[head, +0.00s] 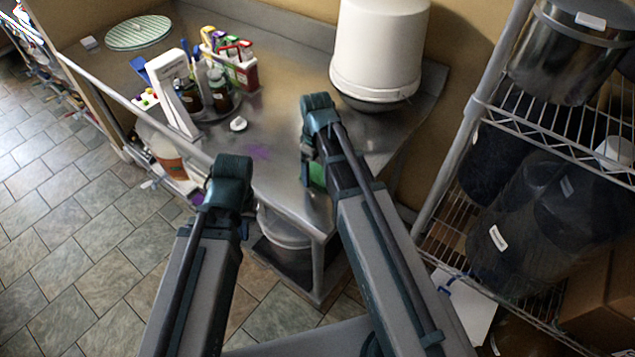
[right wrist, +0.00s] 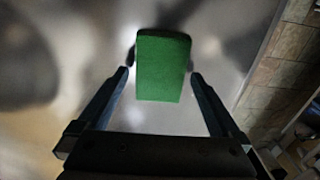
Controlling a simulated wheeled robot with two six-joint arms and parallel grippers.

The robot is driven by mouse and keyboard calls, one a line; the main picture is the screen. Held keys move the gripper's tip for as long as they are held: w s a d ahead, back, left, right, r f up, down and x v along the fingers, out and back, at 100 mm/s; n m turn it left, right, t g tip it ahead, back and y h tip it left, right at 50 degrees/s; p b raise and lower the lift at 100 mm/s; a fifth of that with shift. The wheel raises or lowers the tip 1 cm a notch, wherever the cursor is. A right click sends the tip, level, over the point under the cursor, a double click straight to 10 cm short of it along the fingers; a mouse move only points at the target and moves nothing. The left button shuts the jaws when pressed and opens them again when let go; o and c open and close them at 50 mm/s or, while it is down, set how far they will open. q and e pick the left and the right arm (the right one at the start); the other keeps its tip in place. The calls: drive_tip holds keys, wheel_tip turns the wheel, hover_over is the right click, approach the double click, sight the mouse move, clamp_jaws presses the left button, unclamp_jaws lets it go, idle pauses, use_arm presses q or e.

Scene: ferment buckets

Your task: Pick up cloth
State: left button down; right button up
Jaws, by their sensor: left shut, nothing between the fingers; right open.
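A small green piece, seemingly the folded cloth (right wrist: 162,65), lies on the steel table in the right wrist view. Its edges are straight and its face is flat. In the head view only a bit of green cloth (head: 318,175) shows, the rest hidden behind my right arm. My right gripper (right wrist: 160,76) is open, its fingers on either side of the cloth's sides with gaps showing; I cannot tell if they reach its height. In the head view my right gripper (head: 309,170) points down over the table's front right part. My left gripper (head: 232,198) is shut and empty, in front of the table edge.
The steel table (head: 275,120) holds a white bucket (head: 378,50) at the back right, and bottles and a marker rack (head: 232,62) at the left. A wire shelf (head: 560,135) with dark containers stands right. A bucket (head: 285,228) sits underneath.

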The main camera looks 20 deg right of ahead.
use_arm(q)
drive_tip(key=shift+f, duration=0.15)
use_arm(e)
drive_tip(key=shift+f, duration=0.2)
drive_tip(key=c, duration=1.2)
